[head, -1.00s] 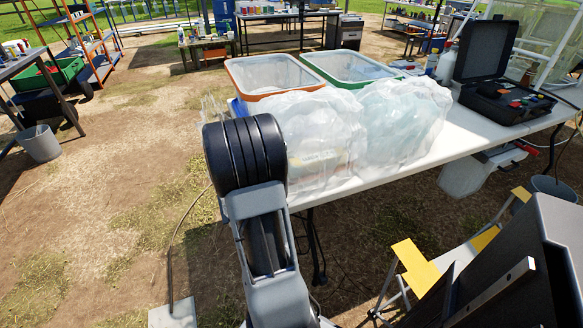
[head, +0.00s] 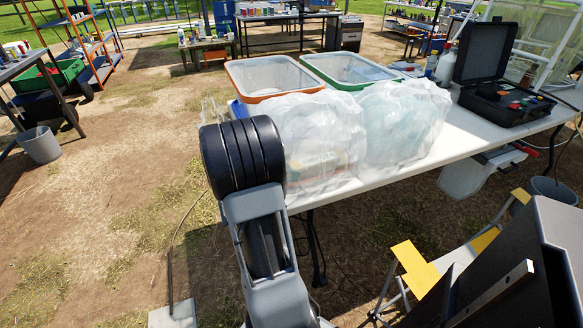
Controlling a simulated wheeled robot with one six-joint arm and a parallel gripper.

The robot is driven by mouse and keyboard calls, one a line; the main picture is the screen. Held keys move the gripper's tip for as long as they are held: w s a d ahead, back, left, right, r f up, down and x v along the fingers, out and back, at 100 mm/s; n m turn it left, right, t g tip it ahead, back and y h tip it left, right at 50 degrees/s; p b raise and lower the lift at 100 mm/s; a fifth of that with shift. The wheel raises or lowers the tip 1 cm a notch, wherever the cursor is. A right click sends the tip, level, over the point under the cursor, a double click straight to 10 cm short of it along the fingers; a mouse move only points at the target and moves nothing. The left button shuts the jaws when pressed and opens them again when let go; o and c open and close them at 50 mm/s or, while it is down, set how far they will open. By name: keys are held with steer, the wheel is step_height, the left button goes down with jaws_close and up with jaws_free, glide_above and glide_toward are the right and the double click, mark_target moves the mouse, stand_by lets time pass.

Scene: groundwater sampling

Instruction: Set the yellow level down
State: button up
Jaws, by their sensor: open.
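I cannot make out the yellow level in the head view. My arm rises from the bottom of the picture, and its black rounded joint covers the near left corner of the white table (head: 375,180). My gripper does not show; it is hidden beyond the arm. A clear plastic bag (head: 312,128) sits right beside the black joint, with blurred yellowish, reddish and green contents low inside it. A second clear bag (head: 402,118) stands to its right.
An orange-rimmed bin (head: 268,77) and a green-rimmed bin (head: 345,70) stand behind the bags. An open black case (head: 500,95) is at the table's right. A yellow-and-grey folding seat (head: 416,268) stands in front. Bare ground lies left.

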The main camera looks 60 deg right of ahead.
steer(key=p+v, duration=0.2)
steer(key=v, duration=0.8)
steer(key=s+a+m+t+y, duration=0.1)
steer(key=a+m+t+y, duration=0.4)
steer(key=a, duration=0.9)
steer(key=s+a+m+t+y, duration=0.2)
steer(key=a+m+t+y, duration=0.3)
steer(key=a, duration=1)
steer(key=shift+s+a+f+m+t+y, duration=0.25)
steer(key=shift+f+m+t+y, duration=0.1)
steer(key=shift+t, duration=0.15)
